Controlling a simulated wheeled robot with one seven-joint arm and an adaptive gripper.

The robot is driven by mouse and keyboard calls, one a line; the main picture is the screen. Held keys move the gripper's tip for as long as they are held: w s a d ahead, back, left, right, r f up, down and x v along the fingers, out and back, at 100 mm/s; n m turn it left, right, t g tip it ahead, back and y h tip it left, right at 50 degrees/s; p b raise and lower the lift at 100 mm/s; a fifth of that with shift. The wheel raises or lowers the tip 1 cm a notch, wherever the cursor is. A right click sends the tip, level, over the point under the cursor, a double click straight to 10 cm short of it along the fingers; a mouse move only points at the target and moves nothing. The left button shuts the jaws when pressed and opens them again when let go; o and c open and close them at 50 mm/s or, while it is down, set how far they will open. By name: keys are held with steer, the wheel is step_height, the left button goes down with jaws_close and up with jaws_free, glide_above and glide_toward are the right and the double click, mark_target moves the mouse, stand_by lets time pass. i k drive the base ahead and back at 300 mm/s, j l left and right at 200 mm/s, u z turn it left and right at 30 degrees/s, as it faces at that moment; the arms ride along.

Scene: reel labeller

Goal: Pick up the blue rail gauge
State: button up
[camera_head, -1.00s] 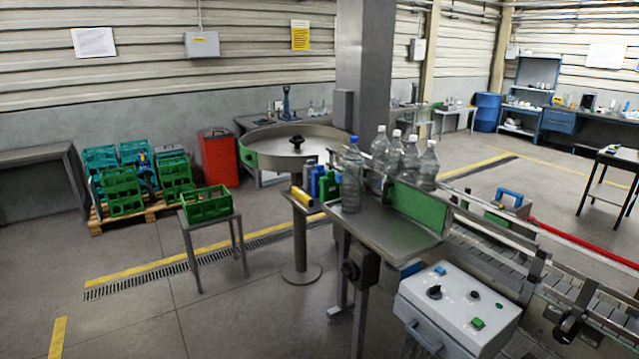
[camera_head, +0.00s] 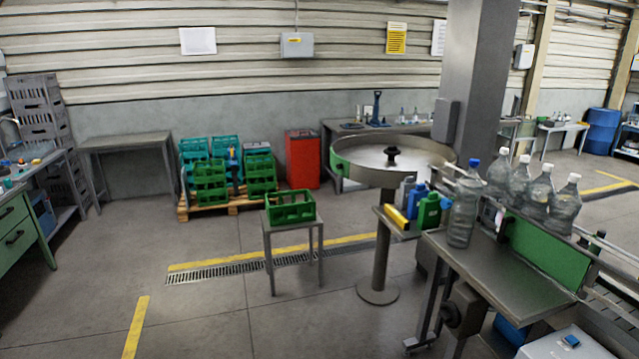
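A small blue upright object (camera_head: 415,201) stands on a small pedestal shelf (camera_head: 380,214), right of centre. It may be the blue rail gauge, but it is too small to tell. A yellow piece (camera_head: 397,217) lies to its left, a grey one (camera_head: 404,190) is beside it, and a green one (camera_head: 428,211) stands to its right, partly covering it. My gripper is not in view.
A green crate (camera_head: 291,208) sits on a low stand. The floor at front left is clear.

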mark_target(421, 192)
steer(key=i+j, duration=0.15)
steer(key=i, duration=0.35)
steer(key=i+j, duration=0.15)
steer(key=i, duration=0.4)
steer(key=i+j, duration=0.15)
steer(key=i, duration=0.35)
steer(key=i+j+u, duration=0.1)
steer(key=i, duration=0.45)
steer(key=i+l+z, duration=0.1)
steer(key=i+z, duration=0.25)
steer(key=i, duration=0.15)
steer(key=i+z, duration=0.3)
steer(key=i, duration=0.2)
steer(key=i+j+z, duration=0.15)
steer(key=i+z, duration=0.2)
steer(key=i, duration=0.1)
